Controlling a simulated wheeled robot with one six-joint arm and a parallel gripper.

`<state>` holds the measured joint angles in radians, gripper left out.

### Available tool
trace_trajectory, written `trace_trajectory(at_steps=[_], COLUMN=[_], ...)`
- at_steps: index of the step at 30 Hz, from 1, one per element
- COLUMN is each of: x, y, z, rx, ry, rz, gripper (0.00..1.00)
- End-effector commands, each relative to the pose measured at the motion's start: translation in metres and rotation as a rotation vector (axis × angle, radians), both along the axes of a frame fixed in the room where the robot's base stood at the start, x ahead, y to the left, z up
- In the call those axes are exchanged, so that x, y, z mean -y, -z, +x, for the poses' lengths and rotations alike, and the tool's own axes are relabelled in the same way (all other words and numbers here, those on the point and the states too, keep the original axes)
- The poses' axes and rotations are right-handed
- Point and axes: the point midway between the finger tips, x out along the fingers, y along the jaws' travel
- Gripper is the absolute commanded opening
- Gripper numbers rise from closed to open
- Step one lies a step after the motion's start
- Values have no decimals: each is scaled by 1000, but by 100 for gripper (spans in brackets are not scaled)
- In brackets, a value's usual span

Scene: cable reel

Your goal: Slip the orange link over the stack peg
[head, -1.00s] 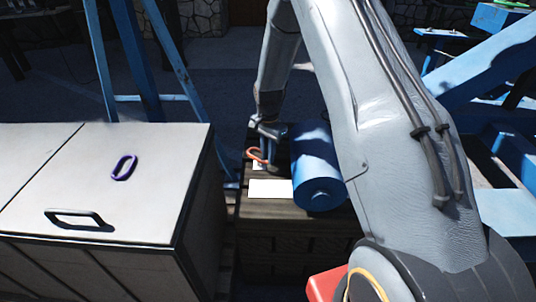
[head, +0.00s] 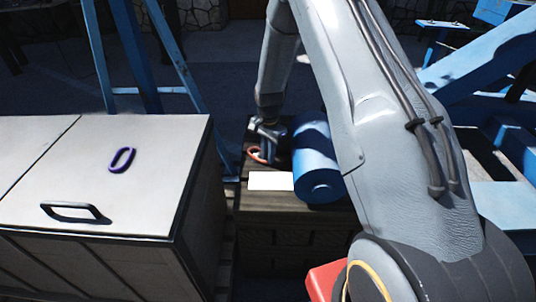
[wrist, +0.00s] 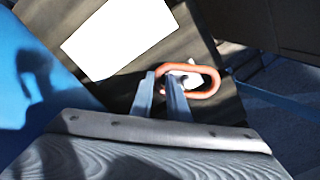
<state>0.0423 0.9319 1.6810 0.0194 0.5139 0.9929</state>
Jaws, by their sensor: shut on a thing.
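The orange link (head: 255,156) is a long oval ring at the tip of my gripper (head: 268,133), over the left part of a dark wooden crate top. In the wrist view the two fingers of my gripper (wrist: 160,80) are shut on the near end of the orange link (wrist: 217,82). A small white patch (wrist: 192,79) shows through the link's opening. I cannot make out the stack peg for certain, nor whether the link is around it or above it.
A blue cylinder (head: 318,175) lies just right of the gripper. A white rectangle (head: 270,181) is on the wooden crate (head: 290,208). A purple link (head: 122,160) lies on the pale lidded box (head: 60,165) at left, near its handle (head: 75,213).

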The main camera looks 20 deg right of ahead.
Motion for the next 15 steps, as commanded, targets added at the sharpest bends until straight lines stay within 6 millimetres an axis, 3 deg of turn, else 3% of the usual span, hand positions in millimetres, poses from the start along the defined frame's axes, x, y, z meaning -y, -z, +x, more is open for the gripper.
trace_trajectory(at_steps=[15], x=[0], y=[4], z=[1], rx=[1], ry=[0], rz=[0], gripper=[0])
